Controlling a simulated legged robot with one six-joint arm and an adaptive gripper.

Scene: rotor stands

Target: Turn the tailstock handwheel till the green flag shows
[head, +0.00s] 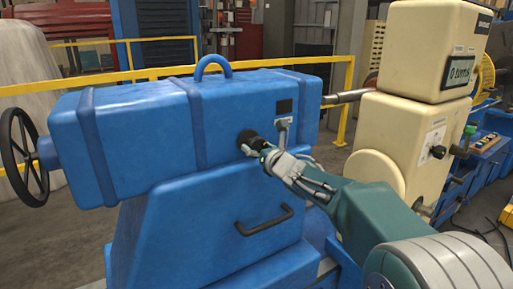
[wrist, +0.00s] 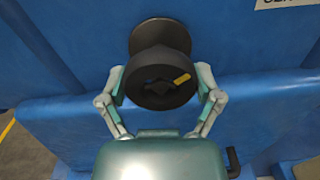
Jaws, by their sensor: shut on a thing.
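The blue tailstock (head: 140,115) fills the left and middle of the head view. Its black spoked handwheel (head: 34,178) is at its far left end, well away from my gripper. My gripper (head: 261,150) is at the tailstock's front face, shut on a black round knob (head: 245,138). In the wrist view my gripper's fingers (wrist: 161,84) press on both sides of this knob (wrist: 160,38), which has a yellow mark on its end, tilted up to the right. A small window (head: 285,106) above the knob looks dark; I see no green in it.
A grey lever (head: 283,130) with a label stands just right of the knob. A black handle (head: 264,221) is below. A cream headstock (head: 409,135) with a small display (head: 460,71) stands at right. A yellow rail (head: 110,77) runs behind.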

